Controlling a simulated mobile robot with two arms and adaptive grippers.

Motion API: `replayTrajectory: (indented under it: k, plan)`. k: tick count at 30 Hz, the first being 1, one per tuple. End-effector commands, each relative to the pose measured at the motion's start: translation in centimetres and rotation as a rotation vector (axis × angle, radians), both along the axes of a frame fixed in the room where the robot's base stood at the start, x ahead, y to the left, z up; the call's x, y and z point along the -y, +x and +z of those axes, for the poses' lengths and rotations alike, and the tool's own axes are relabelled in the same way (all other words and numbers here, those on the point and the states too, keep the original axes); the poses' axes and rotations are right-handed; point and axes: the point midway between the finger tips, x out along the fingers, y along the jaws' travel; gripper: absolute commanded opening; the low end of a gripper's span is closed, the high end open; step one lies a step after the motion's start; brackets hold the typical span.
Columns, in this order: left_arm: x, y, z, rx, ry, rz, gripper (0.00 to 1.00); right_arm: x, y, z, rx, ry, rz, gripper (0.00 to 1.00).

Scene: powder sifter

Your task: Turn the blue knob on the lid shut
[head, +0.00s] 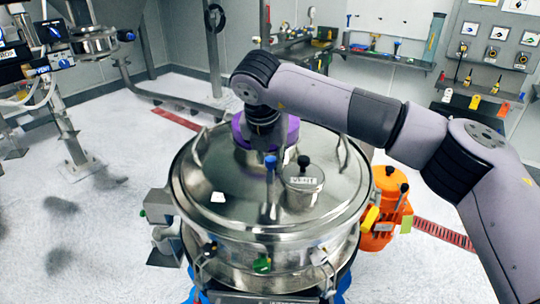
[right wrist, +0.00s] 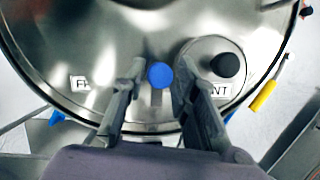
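The blue knob (head: 270,162) stands on the round shiny metal lid (head: 228,180), just left of a small capped port. In the right wrist view the blue knob (right wrist: 161,75) shows as a round blue top with a short grey stem or lever running down from it. My right gripper (right wrist: 162,66) is open, with one finger on each side of the knob. Gaps show between the fingers and the blue top, and nothing is gripped. In the head view my right arm reaches over the lid from the right, and its fingers are hard to make out. My left gripper is not in view.
The small port (head: 302,186) with a black knob and a label stands close to the right finger. Raised handles stand at the lid's rim. An orange unit (head: 385,205) is right of the vessel. A wall shelf (head: 388,55) with tools is behind. Open floor lies left.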

Motion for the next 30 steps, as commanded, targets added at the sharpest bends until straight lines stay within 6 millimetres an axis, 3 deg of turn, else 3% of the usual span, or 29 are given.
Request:
replayTrajectory:
  k: [11, 20, 30]
  plan:
    - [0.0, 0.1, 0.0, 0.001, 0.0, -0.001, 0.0, 0.0, 0.0, 0.0, 0.0, 0.0, 0.0, 0.0]
    - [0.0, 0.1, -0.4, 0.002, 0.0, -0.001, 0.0, 0.0, 0.0, -0.1, 0.0, 0.0, 0.015, 0.0]
    - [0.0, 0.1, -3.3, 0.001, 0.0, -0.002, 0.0, 0.1, 0.1, -0.4, 0.004, 0.003, 0.183, 0.0]
